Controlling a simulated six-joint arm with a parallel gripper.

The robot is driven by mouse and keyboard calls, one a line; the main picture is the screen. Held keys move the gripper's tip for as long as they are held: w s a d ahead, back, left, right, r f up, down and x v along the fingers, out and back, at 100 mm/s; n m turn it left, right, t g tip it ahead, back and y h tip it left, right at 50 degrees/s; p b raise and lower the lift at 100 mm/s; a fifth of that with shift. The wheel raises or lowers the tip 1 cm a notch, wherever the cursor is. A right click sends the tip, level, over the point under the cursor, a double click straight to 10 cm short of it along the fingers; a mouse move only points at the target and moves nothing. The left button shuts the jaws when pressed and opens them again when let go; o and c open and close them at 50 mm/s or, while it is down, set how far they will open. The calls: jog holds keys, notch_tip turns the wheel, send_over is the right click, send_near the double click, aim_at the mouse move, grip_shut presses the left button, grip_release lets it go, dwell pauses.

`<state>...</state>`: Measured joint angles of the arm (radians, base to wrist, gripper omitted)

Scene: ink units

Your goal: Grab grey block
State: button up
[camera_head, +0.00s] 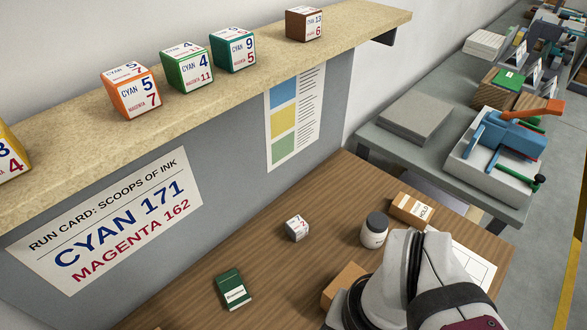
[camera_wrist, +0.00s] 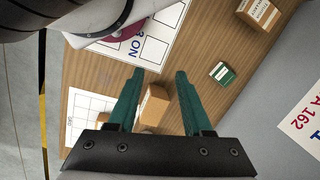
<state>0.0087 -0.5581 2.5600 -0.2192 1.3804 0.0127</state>
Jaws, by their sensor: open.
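The grey block (camera_head: 297,229) is a small pale cube with markings on its faces. It sits on the wooden table, between the wall panel and the white jar, in the head view. I cannot make it out in the wrist view. My gripper (camera_wrist: 160,73) has two green fingers, spread apart with nothing held between their tips. A cardboard box (camera_wrist: 153,104) shows beyond the fingers, in the gap between them. In the head view my arm is at the lower right and my fingers are not visible. The grey block is clear of my arm.
A white jar (camera_head: 374,230), a small carton (camera_head: 411,209), a green box (camera_head: 233,290) and a partly hidden brown box (camera_head: 343,286) are on the table. A shelf (camera_head: 262,59) above holds several coloured cubes.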

aim_at(304, 223)
dwell(0.3)
jog(key=o, duration=0.7)
jog(key=w+d+f+n+g+h, duration=0.25)
jog(key=w+n+h, duration=0.55)
jog(key=w+n, duration=0.5)
jog(key=w+a+f+n+t+h, duration=0.1)
jog(key=w+a+f+n+t, duration=0.2)
jog(key=w+a+f+n, duration=0.1)
jog(key=w+a+f+n+t+h, duration=0.2)
jog(key=w+a+f+n+t, duration=0.2)
jog(key=a+n, duration=0.3)
jog(key=w+a+f+n+t+h, duration=0.1)
jog(key=w+a+f+n+t, duration=0.2)
jog(key=w+a+f+n, duration=0.2)
jog(key=shift+w+a+f+n+h, duration=0.15)
jog(key=shift+w+f+n+h, duration=0.25)
jog(key=shift+n, duration=0.3)
jog(key=shift+t, duration=0.25)
jog(key=x, duration=1.5)
jog(key=shift+w, duration=0.3)
